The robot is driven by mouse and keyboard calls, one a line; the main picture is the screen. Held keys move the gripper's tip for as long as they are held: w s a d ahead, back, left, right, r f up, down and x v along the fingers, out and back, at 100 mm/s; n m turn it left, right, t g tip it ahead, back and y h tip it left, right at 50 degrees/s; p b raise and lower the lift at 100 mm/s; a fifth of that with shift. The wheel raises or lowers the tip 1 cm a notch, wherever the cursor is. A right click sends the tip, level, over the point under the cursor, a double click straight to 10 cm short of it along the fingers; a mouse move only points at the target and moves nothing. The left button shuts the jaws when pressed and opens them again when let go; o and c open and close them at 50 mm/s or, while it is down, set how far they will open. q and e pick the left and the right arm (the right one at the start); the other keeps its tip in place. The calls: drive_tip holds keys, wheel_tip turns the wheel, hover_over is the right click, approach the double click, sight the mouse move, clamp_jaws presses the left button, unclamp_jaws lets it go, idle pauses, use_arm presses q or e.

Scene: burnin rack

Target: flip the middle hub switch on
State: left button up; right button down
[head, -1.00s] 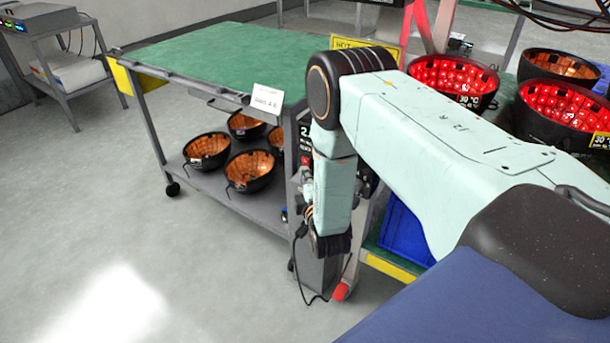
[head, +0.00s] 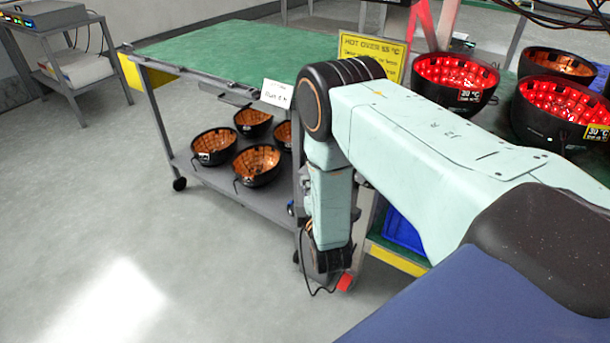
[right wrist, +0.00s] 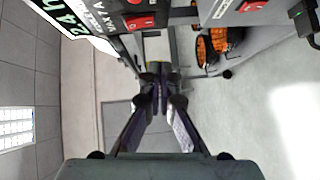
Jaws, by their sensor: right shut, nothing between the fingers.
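My right gripper (right wrist: 160,85) is shut and empty in the right wrist view, its fingertips together near the middle. Red rocker switches show on grey and dark panels beyond it: one red switch (right wrist: 140,22) just above and left of the fingertips, another red switch (right wrist: 252,6) at the upper right. The fingertips look apart from both. I cannot tell which is the middle hub switch, or whether it is on. In the head view my right forearm hangs down in front of the cart's near right corner and hides the hub area. My left gripper is not in view.
A green-topped cart (head: 225,55) carries several black bowls with orange insides on its lower shelf (head: 235,190). Red-lit bowls (head: 455,75) stand at the right by a yellow sign (head: 372,50). A dark cable (head: 303,270) hangs by my wrist.

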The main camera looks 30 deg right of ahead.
drive_tip(key=p+v, duration=0.1)
drive_tip(key=v, duration=0.5)
drive_tip(key=shift+s+f, duration=0.5)
drive_tip(key=shift+f, duration=0.05)
